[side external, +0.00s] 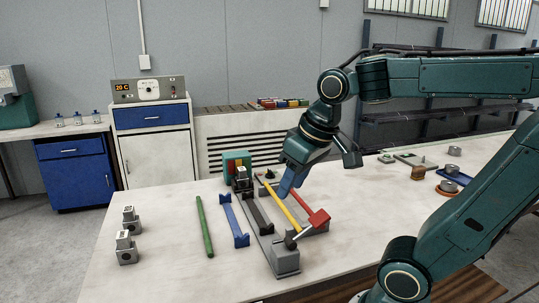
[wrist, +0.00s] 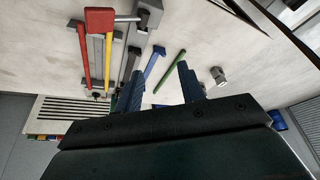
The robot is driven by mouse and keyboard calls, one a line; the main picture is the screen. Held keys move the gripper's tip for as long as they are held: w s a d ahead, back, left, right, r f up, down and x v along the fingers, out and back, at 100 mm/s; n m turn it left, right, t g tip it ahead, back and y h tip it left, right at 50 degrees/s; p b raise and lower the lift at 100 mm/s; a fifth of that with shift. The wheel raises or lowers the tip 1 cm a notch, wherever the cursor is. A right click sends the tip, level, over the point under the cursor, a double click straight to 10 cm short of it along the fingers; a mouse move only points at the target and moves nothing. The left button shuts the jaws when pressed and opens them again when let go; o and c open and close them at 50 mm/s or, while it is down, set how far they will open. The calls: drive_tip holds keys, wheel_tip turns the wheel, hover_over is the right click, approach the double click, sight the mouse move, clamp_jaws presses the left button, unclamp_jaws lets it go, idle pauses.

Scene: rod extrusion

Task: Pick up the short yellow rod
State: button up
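In the wrist view the yellow rod (wrist: 108,65) is left of both fingers. My gripper (side external: 284,190) has blue fingers pointing down, which overlap part of the rod in the side view; I cannot tell the height between them. In the wrist view my gripper (wrist: 160,85) has its fingers spread wide apart, with nothing held between them.
A red bar with a red block (side external: 319,217) is close right of the rod. A blue bar (side external: 234,222) and a green rod (side external: 204,226) lie to the left. Small metal blocks (side external: 126,248) stand at the left edge. The front of the bench is mostly clear.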

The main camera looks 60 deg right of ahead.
drive_tip(key=w+d+m+g, duration=0.3)
drive_tip(key=w+d+m, duration=0.1)
drive_tip(key=w+d, duration=0.5)
drive_tip(key=m+g, duration=0.1)
drive_tip(key=m, duration=0.2)
hover_over(282, 204)
wheel_tip(282, 204, down, 5)
drive_tip(key=shift+r+y, duration=0.15)
drive_tip(key=shift+y, duration=0.15)
drive_tip(key=shift+f, duration=4.3)
drive_tip(key=shift+f, duration=2.6)
